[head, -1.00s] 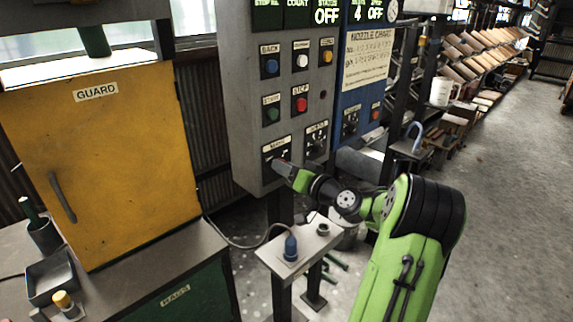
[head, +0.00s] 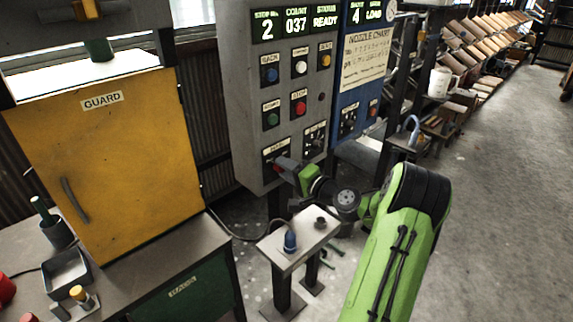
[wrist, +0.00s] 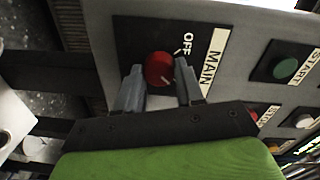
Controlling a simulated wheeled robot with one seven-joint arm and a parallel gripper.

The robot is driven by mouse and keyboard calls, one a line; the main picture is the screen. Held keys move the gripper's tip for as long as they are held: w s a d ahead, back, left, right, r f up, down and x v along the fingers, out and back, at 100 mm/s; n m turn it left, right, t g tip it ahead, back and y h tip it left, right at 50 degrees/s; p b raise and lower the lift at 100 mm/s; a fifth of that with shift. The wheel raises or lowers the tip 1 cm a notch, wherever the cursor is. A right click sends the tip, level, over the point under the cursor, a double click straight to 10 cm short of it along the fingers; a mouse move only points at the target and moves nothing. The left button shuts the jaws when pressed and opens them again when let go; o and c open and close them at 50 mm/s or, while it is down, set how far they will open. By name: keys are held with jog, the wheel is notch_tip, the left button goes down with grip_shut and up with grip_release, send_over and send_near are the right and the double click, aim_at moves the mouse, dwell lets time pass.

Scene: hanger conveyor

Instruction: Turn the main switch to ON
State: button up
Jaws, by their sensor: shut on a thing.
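The main switch is a red round knob (wrist: 158,68) on a black plate, with a MAIN label beside it, in the wrist view. Its white pointer mark faces lower right, away from the OFF lettering (wrist: 187,44). Any ON lettering is hidden. My gripper (wrist: 160,88) has its two grey fingers on either side of the knob, shut on it. In the head view my gripper (head: 281,166) is at the lower left of the grey control panel (head: 241,100), covering the knob.
Coloured push buttons sit above the switch, including a green one (head: 272,119) and a red one (head: 299,108). A small stand (head: 305,240) with a blue plug is below my arm. The yellow guard (head: 110,165) stands at left. Open floor lies at right.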

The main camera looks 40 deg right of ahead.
jog(key=shift+m, duration=0.4)
jog(key=o, duration=1)
jog(key=shift+o, duration=0.2)
jog(key=s, duration=1.5)
jog(key=shift+s+d+r, duration=0.25)
jog(key=shift+s+r, duration=0.15)
